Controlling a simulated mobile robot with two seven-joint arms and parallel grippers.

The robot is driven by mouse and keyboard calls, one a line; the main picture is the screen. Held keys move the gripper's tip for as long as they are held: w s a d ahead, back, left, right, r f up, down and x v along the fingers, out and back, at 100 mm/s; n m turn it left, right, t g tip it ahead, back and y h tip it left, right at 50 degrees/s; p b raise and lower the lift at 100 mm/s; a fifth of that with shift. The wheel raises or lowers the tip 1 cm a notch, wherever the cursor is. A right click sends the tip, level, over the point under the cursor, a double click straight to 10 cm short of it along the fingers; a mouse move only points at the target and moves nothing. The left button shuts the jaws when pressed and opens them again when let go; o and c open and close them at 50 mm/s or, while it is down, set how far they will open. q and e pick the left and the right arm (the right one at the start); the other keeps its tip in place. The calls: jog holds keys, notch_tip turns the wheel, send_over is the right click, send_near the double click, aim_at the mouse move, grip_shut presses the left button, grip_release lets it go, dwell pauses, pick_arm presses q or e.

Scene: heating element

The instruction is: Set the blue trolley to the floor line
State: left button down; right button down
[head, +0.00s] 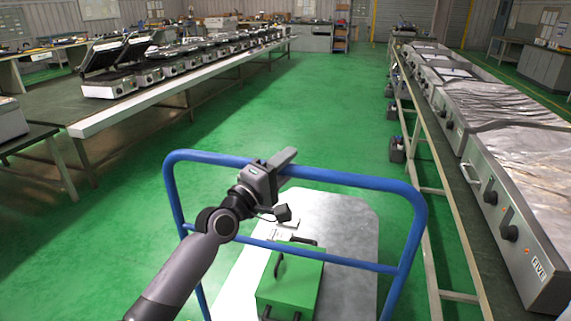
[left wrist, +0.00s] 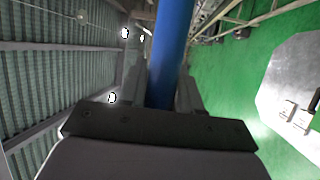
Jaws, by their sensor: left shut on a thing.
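The blue trolley has a blue tube handle frame (head: 345,178) and a grey flat deck (head: 345,225); it stands in front of me on the green floor. My left gripper (head: 284,160) is shut on the top bar of the handle, left of its middle. In the left wrist view the blue bar (left wrist: 172,45) runs between the fingers of my left gripper (left wrist: 160,95). A green box (head: 290,280) with dark handles sits on the deck, with small light parts beside it. My right gripper is not in view. I cannot make out a floor line.
A long bench (head: 180,95) with several grill units runs along the left. A row of large steel units (head: 500,160) on a rail frame stands close to the trolley's right. The green floor (head: 320,110) ahead, between the rows, is clear.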

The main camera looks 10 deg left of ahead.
pick_arm(q)
jog(key=shift+s+f, duration=0.1)
jog(key=shift+s, duration=0.2)
jog(key=c, duration=0.9)
grip_release()
jog(key=shift+o, duration=0.2)
jog(key=v, duration=0.7)
